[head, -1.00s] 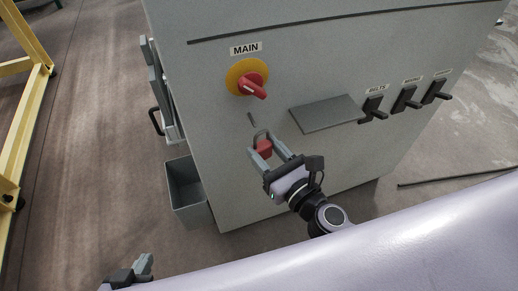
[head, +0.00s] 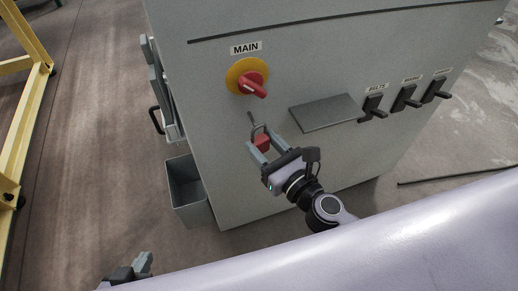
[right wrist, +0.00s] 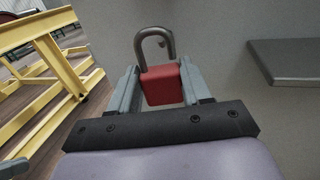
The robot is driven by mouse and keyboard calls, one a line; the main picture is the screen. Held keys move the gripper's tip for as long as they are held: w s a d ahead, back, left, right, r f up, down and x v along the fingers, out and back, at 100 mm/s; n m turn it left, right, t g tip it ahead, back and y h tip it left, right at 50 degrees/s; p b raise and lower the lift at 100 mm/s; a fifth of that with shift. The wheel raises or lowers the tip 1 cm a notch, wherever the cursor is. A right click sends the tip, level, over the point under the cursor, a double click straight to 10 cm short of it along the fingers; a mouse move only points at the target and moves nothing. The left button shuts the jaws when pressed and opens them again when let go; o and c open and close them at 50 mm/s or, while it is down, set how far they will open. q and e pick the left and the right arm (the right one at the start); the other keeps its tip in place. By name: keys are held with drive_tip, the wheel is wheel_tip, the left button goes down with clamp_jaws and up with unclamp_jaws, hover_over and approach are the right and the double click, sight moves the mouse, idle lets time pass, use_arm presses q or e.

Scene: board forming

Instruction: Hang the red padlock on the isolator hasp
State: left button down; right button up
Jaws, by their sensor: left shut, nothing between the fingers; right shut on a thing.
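The red padlock (head: 262,143) is held upright between the fingers of my right gripper (head: 263,148), its grey shackle pointing up. In the right wrist view the padlock (right wrist: 162,86) sits between both fingers, with the shackle above its body. The isolator is a yellow disc with a red handle (head: 252,84) under the MAIN label. A small dark hasp tab (head: 251,117) shows on the panel below it. The shackle top is just below the tab; I cannot tell whether they touch. My left gripper (head: 144,264) is shut and empty at the lower left.
A grey shelf (head: 325,113) juts from the cabinet right of the padlock. Several black switches (head: 373,108) stand further right. A grey bin (head: 186,190) is at the cabinet's left side. A yellow frame (head: 22,120) stands at the far left.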

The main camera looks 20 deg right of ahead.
sight(257, 136)
idle(0.4)
drive_tip(key=shift+w+a, duration=0.1)
drive_tip(key=shift+w, duration=0.6)
drive_tip(key=shift+w, duration=0.8)
idle(0.5)
drive_tip(key=shift+w+a+f, duration=0.1)
drive_tip(key=shift+w+f, duration=0.35)
drive_tip(key=shift+w, duration=0.05)
idle(0.6)
drive_tip(key=shift+w+f+b, duration=0.15)
drive_tip(key=shift+f+b, duration=0.05)
drive_tip(key=shift+b, duration=0.1)
idle(0.5)
drive_tip(key=shift+f, duration=0.15)
idle(0.5)
drive_tip(key=o, duration=1.4)
